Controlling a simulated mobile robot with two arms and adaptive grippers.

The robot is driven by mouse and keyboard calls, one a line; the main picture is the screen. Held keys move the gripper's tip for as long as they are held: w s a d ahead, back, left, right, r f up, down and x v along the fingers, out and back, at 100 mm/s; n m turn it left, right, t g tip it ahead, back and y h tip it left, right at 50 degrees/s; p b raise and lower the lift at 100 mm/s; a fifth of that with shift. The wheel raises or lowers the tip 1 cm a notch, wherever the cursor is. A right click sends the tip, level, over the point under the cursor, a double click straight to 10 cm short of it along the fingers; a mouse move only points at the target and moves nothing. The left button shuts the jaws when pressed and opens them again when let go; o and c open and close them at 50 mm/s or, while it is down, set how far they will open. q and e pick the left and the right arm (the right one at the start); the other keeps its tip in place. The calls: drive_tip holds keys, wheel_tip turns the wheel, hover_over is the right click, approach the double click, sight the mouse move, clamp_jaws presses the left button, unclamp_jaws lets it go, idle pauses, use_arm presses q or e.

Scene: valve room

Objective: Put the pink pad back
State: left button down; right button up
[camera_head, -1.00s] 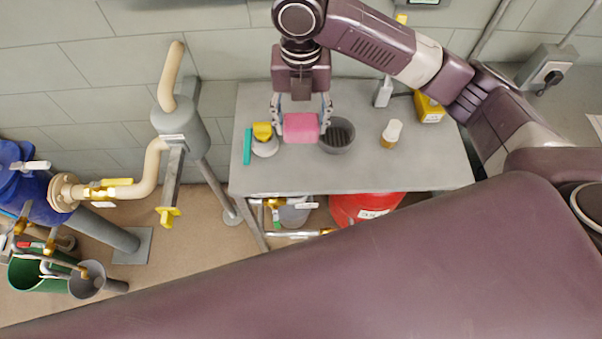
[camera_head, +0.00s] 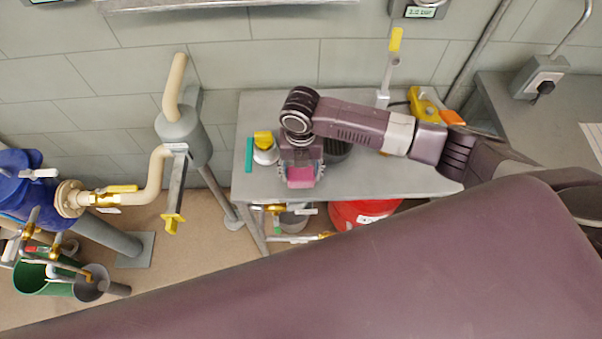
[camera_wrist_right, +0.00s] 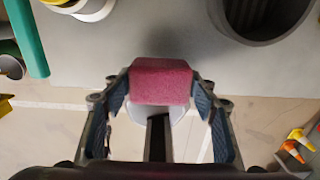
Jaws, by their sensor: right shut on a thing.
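The pink pad (camera_head: 300,177) is in my right gripper (camera_head: 301,175), which is shut on it near the front edge of the grey table (camera_head: 385,177). In the right wrist view the pink pad (camera_wrist_right: 161,82) sits between the two fingers of my right gripper (camera_wrist_right: 160,90). The pad overlaps the table's front edge there, with the floor showing below it. I cannot tell whether it touches the table. My left gripper is not in view.
A teal bar (camera_head: 249,155) and a white container with a yellow top (camera_head: 265,148) stand left of the gripper. A dark ribbed cup (camera_head: 338,150) is behind it, partly hidden by my arm. A red container (camera_head: 362,212) is under the table. Pipes and a valve (camera_head: 122,189) are at left.

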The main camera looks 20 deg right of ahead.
sight(301, 172)
drive_tip(key=shift+f, duration=1)
drive_tip(key=shift+f, duration=0.1)
drive_tip(key=o, duration=1)
drive_tip(key=shift+r, duration=0.25)
wheel_tip(301, 172, up, 12)
drive_tip(key=shift+f+b, duration=0.1)
drive_tip(key=shift+b, duration=0.8)
